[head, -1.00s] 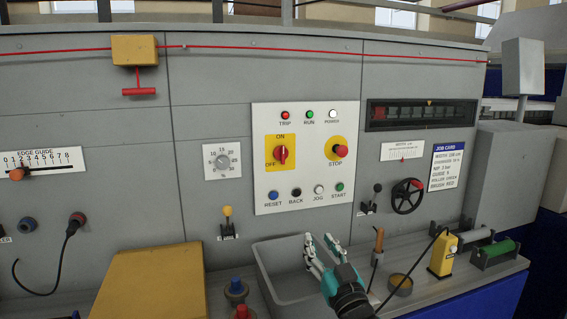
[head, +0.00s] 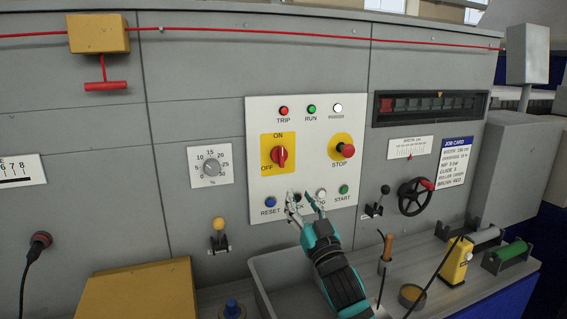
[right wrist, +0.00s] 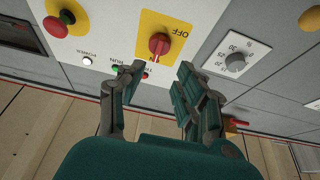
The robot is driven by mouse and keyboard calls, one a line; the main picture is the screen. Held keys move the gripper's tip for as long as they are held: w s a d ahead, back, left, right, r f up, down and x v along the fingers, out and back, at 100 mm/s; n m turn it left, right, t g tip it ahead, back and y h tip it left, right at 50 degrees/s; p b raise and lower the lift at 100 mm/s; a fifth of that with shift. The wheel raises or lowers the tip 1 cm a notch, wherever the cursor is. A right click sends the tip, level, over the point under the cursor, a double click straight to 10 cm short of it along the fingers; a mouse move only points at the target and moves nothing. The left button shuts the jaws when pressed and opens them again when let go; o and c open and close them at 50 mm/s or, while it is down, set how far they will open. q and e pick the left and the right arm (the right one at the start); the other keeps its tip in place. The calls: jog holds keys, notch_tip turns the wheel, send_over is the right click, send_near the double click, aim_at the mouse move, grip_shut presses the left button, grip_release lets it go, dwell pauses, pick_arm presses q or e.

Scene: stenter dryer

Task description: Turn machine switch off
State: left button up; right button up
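The machine switch (head: 279,156) is a red rotary knob on a yellow plate marked ON at the top and OFF at the left. Its handle looks about upright, toward ON. It also shows upside down in the right wrist view (right wrist: 159,45), beyond the fingertips. My right gripper (head: 305,199) is open and empty, in front of the lower button row, below and right of the knob in the head view. It hides the BACK and JOG buttons partly. In the right wrist view its fingers (right wrist: 158,80) are spread apart. My left gripper is not in view.
The red STOP button (head: 347,151) sits right of the switch. RESET (head: 270,202) and START (head: 344,189) flank my gripper. A yellow-knobbed lever (head: 219,235) stands at lower left. A grey tray (head: 262,287), a handwheel (head: 413,197) and a yellow device (head: 457,262) are nearby.

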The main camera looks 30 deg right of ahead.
jog(key=p, duration=0.1)
send_near(282, 164)
jog(key=p+x, duration=0.1)
jog(key=x, duration=0.7)
jog(key=shift+p, duration=0.4)
jog(key=shift+w+d+r, duration=0.15)
jog(key=shift+w, duration=0.3)
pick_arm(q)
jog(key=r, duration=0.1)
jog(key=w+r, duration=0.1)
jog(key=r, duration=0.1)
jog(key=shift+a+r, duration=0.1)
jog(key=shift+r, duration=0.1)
pick_arm(e)
grip_shut()
